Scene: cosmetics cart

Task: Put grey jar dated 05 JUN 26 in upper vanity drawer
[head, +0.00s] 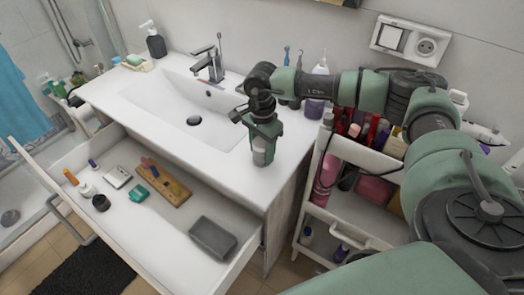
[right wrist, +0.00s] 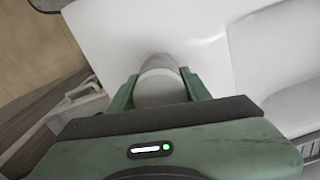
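My right gripper (head: 262,150) points down over the right end of the white vanity top. Its fingers are on either side of a pale grey, round jar (head: 260,157) and appear closed on it. The right wrist view shows the jar (right wrist: 158,85) between the green fingers (right wrist: 158,92). I cannot read a date on it, nor tell whether it touches the counter. The upper vanity drawer (head: 225,278) is pulled out at the lower left, in front of the counter. My left gripper is not in view.
The drawer holds a wooden tray (head: 178,196), a dark grey case (head: 212,238), a black jar (head: 101,203), a teal item (head: 139,193) and small bottles. Bare drawer floor shows between them. A sink (head: 185,105) is left of the gripper; a loaded white cart (head: 318,215) stands right.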

